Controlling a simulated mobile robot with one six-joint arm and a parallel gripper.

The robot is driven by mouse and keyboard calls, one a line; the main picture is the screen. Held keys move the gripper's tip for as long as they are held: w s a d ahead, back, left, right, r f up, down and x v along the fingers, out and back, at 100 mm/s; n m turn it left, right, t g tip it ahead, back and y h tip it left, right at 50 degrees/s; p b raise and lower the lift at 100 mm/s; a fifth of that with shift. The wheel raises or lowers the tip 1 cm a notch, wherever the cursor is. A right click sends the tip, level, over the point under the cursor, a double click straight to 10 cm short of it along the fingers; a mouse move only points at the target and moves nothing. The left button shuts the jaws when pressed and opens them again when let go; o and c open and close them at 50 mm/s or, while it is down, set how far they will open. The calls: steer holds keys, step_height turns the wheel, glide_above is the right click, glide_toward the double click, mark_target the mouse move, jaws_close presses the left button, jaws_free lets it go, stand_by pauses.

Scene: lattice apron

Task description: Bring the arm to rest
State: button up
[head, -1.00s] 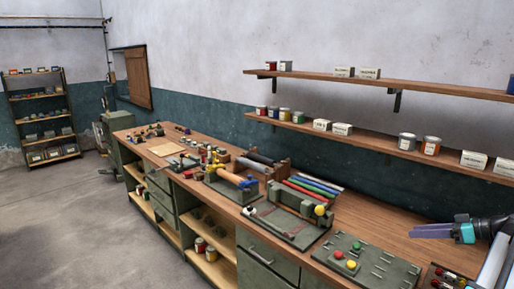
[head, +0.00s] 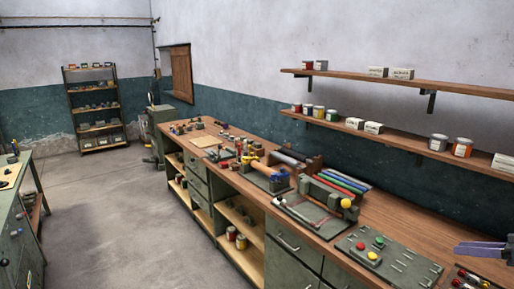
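My gripper (head: 482,249) shows at the right edge of the head view, over the near right end of the long wooden workbench (head: 415,226). Its purple fingers point left and hang above the bench top. They overlap in this view, so I cannot tell the gap between them. No object shows at the fingertips. The rest of my arm is cut off by the picture's edge.
A grey-green pegged plate (head: 392,262) with coloured knobs lies on the bench left of my gripper. Green fixtures (head: 322,207) and coloured rods (head: 345,181) stand farther along. Wall shelves (head: 400,136) hang above. The floor (head: 120,215) left of the bench is clear.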

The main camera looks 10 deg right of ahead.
steer(key=w+a+f+n+g+y+b, duration=0.1)
steer(key=w+a+f+g+y+b, duration=0.1)
steer(key=w+a+f, duration=0.6)
steer(key=w+a+f+n+g+y+b, duration=0.1)
steer(key=w+a+f+n+y, duration=0.1)
steer(key=w+a+f, duration=0.6)
steer(key=s+a+f+g+y+b, duration=0.1)
steer(key=a+f+g+b, duration=0.15)
steer(key=a+f, duration=1)
steer(key=a+f+g+b, duration=0.1)
steer(key=a+f+g, duration=0.3)
steer(key=a+f, duration=0.8)
steer(key=s+a+f+g+h+b, duration=0.4)
steer(key=s+a+f+g, duration=0.3)
steer(key=s+a+f, duration=1.25)
steer(key=s+a+f+m+g+h, duration=0.1)
steer(key=s+a+f+g+h, duration=0.15)
steer(key=s+f, duration=0.45)
steer(key=s+d+m+t+h, duration=0.2)
steer(key=s+d+m+h, duration=0.2)
steer(key=d, duration=0.3)
steer(key=shift+d+f+m+h+b, duration=0.35)
steer(key=shift+f+m, duration=0.1)
steer(key=shift+m, duration=0.15)
